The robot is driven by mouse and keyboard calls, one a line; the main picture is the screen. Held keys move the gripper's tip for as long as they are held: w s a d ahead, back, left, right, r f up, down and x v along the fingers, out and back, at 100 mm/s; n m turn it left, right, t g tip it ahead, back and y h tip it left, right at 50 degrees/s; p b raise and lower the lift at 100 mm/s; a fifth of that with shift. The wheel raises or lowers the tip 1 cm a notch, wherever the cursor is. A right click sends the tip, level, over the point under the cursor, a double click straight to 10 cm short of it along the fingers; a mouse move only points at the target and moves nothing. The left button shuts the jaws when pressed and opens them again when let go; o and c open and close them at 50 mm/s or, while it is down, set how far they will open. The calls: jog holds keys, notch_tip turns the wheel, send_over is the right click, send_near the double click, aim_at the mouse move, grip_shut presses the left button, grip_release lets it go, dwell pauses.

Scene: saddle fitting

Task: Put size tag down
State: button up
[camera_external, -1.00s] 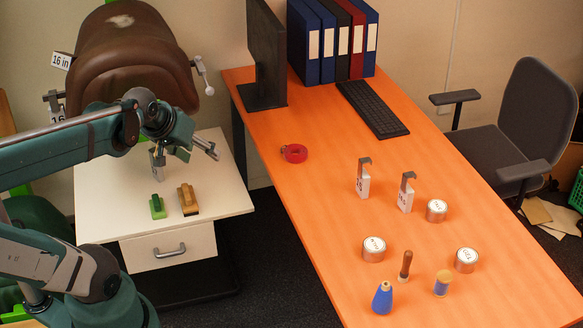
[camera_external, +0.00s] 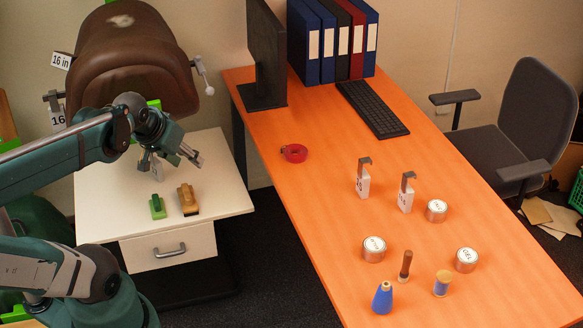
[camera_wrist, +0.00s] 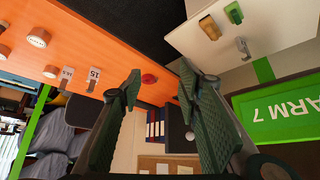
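My gripper (camera_external: 172,163) is open and empty above the back of the white cabinet top (camera_external: 225,190). In the wrist view its fingers are wide apart with nothing between them (camera_wrist: 160,88). A pale size tag with a grey hook (camera_external: 157,171) stands on the cabinet top, partly hidden by my gripper. It also shows in the wrist view (camera_wrist: 244,48), apart from the fingers. Two other hooked size tags stand on the orange desk, a left one (camera_external: 363,185) and a right one (camera_external: 405,200).
A green block (camera_external: 157,207) and a wooden brush (camera_external: 188,200) lie on the cabinet top in front. The desk holds red tape (camera_external: 294,153), several tins, a blue bottle (camera_external: 382,298), a monitor (camera_external: 266,55) and binders. The cabinet's front right is clear.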

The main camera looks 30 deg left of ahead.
aim_at(405, 175)
jog(key=w+d+f+n+t+h, duration=0.1)
jog(key=w+d+n+h, duration=0.2)
jog(key=w+d+n, duration=0.6)
jog(key=w+d+n+t+h, duration=0.15)
jog(key=w+d+n, duration=0.25)
jog(key=w+d, duration=1)
jog(key=w+d+f+n+h, duration=0.2)
jog(key=w+d+f+n, duration=0.5)
jog(key=d, duration=0.3)
jog(key=w+d+f+n+h+b, duration=0.1)
jog(key=w+d+f+n+h, duration=0.2)
jog(key=w+d+f+n, duration=0.4)
jog(key=shift+w+d+f, duration=0.25)
jog(key=shift+d+f, duration=0.5)
jog(key=shift+d, duration=1.25)
jog(key=shift+b, duration=0.3)
jog(key=shift+x, duration=1.3)
